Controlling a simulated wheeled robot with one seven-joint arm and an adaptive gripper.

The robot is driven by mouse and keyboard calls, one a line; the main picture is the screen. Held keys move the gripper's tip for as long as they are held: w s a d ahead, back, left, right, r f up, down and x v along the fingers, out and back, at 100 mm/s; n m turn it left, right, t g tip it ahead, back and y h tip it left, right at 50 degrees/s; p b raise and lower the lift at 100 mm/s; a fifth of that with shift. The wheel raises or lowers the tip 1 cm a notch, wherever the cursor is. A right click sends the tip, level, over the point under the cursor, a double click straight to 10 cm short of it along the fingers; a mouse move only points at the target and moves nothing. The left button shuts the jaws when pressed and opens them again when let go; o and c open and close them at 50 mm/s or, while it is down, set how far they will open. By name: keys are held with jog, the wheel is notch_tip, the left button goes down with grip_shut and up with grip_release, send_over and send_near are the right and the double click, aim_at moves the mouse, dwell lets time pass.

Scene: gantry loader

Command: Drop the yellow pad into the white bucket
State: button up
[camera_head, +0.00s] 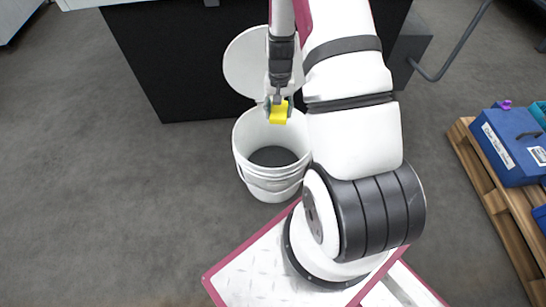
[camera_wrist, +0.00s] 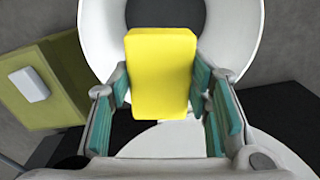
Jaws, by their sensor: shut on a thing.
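The yellow pad (camera_head: 279,113) is held in my gripper (camera_head: 279,105), above the mouth of the white bucket (camera_head: 268,178), nearer its back rim. The bucket stands upright on the floor with its round lid (camera_head: 240,65) open behind it, and a dark round area shows at its bottom. In the wrist view, the pad (camera_wrist: 161,75) sits between the teal finger pads of my gripper (camera_wrist: 161,88). The bucket's white wall (camera_wrist: 97,40) and dark bottom show beyond the pad. The finger faces are partly hidden by the pad.
A black cabinet-like block (camera_head: 170,65) stands behind the bucket. A wooden pallet (camera_head: 490,195) with blue cases (camera_head: 512,145) is at the far right. The grey floor (camera_head: 110,210) left of the bucket is clear. An olive-green object (camera_wrist: 45,85) shows at left in the wrist view.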

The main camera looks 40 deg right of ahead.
jog(key=shift+f+b, duration=1.85)
jog(key=shift+f, duration=1.05)
jog(key=o, duration=1.3)
jog(key=shift+r, duration=0.1)
notch_tip(320, 180, up, 12)
jog(key=shift+f, duration=0.1)
